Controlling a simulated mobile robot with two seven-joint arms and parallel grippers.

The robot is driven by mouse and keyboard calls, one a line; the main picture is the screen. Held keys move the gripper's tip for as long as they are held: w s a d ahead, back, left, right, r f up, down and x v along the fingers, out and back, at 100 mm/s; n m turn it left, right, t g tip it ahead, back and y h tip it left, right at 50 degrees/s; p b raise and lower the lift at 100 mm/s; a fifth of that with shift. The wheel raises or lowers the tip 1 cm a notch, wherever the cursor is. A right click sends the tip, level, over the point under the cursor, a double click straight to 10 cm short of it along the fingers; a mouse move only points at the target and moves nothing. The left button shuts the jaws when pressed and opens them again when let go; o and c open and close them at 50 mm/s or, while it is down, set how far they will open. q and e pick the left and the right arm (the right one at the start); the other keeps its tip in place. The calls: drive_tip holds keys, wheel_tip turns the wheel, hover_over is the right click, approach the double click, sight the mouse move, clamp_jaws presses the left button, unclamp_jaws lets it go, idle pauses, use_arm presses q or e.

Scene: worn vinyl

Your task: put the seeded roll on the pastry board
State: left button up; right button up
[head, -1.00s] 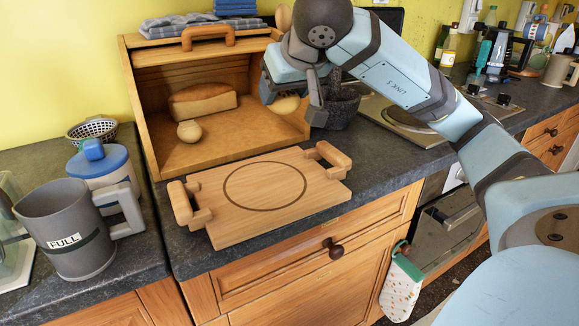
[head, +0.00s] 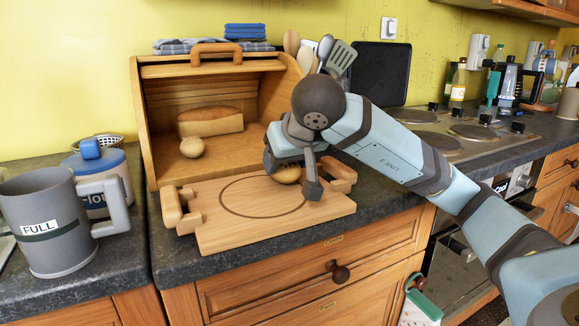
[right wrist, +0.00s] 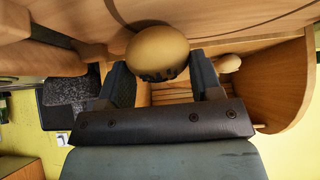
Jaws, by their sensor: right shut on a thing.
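My right gripper (head: 291,182) is shut on a tan oval roll (head: 287,175), low over the right part of the wooden pastry board (head: 225,233). The roll (right wrist: 157,50) sits between the two fingers in the right wrist view, with dark marks on its near side; I cannot tell whether these are seeds. I cannot tell whether it touches the board (right wrist: 100,18). The board has a dark ring and a raised handle at each end, and lies on the dark counter. My left gripper is not in view.
An open wooden bread box (head: 220,168) stands behind the board, holding a loaf (head: 212,122) and a small pale roll (head: 192,147). A grey "FULL" mug (head: 40,225) and a blue-lidded jar (head: 97,165) stand left. A utensil pot and stove are behind my right arm.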

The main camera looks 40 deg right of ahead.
drive_tip(key=shift+f, duration=0.15)
drive_tip(key=o, duration=0.9)
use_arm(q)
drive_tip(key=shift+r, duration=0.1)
use_arm(e)
drive_tip(key=shift+r, duration=0.4)
use_arm(q)
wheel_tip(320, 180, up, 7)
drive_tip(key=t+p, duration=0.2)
drive_tip(key=p, duration=0.2)
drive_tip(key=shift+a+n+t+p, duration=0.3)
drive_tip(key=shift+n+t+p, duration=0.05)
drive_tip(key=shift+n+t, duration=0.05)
use_arm(e)
drive_tip(key=v, duration=1.1)
drive_tip(key=shift+s+a+r, duration=0.1)
drive_tip(key=shift+s+r, duration=0.1)
drive_tip(key=shift+s, duration=0.1)
